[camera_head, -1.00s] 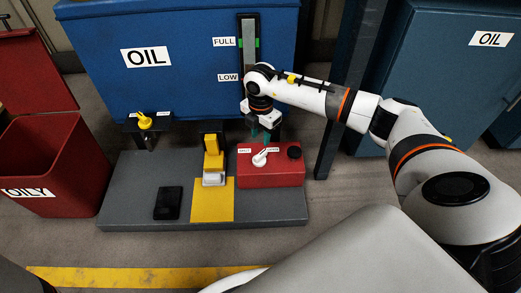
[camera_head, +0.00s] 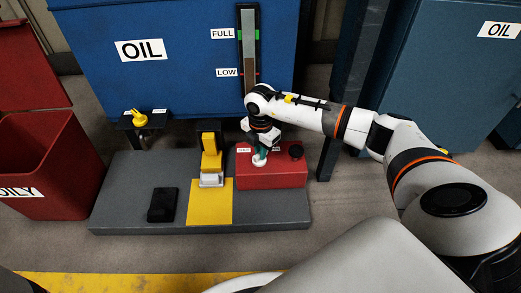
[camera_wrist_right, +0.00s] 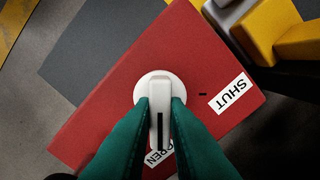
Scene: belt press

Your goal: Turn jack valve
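The jack valve is a white lever handle (camera_wrist_right: 160,105) on a round white base, mounted on a red box (camera_head: 272,177). In the right wrist view the handle's black line points toward the partly hidden OPEN label (camera_wrist_right: 155,158); the SHUT label (camera_wrist_right: 230,93) is to the right. My right gripper (camera_wrist_right: 160,108) has its two teal fingers on either side of the handle, appearing to touch both sides. In the head view the right gripper (camera_head: 261,154) is down at the valve (camera_head: 259,162) and hides part of it. My left gripper is in neither view.
A yellow jack (camera_head: 210,150) stands left of the red box on a grey base plate (camera_head: 120,205), with a black block (camera_head: 162,204) farther left. Behind are a blue OIL tank (camera_head: 175,75) with a level gauge, and a yellow tap (camera_head: 139,118). A red bin (camera_head: 45,160) stands left.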

